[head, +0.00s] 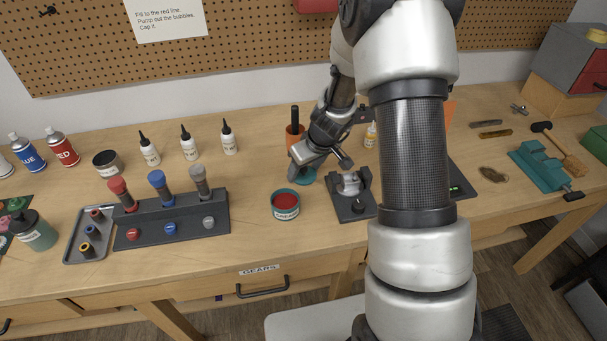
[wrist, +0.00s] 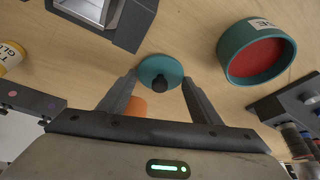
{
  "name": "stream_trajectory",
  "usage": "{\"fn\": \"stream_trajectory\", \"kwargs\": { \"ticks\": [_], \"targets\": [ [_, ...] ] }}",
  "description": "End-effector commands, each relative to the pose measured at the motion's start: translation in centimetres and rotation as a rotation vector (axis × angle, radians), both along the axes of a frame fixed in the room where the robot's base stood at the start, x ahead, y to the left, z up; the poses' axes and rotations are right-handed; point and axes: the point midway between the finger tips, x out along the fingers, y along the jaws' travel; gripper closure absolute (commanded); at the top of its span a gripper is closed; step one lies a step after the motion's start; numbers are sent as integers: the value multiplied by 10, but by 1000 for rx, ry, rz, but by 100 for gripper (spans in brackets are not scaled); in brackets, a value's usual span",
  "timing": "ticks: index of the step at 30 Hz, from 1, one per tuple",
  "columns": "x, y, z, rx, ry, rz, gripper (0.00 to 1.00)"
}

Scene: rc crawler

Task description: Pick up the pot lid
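The pot lid (wrist: 160,66) is a teal disc with a dark knob, lying on the wooden bench; in the head view (head: 306,177) my gripper partly covers it. My gripper (head: 319,165) is over the lid, pointing down. In the wrist view, my gripper (wrist: 158,82) is open, with one finger on each side of the lid and nothing held. The height of the fingertips above the lid is hard to tell. The open teal grease pot (head: 285,205) with red contents stands in front of the lid; it also shows in the wrist view (wrist: 229,62).
A dark stand with a metal part (head: 352,194) is close on the right. An orange cup (head: 294,141) with a dark handle stands behind the lid. A rack (head: 172,228) with coloured tools is at left. White bottles (head: 189,147) stand at back left. Bare bench lies left of the lid.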

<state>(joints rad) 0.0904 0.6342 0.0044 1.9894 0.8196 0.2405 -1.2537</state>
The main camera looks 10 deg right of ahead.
Motion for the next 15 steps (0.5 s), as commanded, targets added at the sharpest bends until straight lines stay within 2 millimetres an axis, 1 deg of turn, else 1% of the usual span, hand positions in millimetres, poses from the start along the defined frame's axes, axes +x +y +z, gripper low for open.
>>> {"fn": "stream_trajectory", "kwargs": {
  "ticks": [10, 13, 15],
  "targets": [
    [0, 0, 2, 0, -1, 1, 63],
    [1, 1, 13, 0, -3, 3, 63],
    [1, 0, 25, -2, -5, 3, 63]
  ]
}}
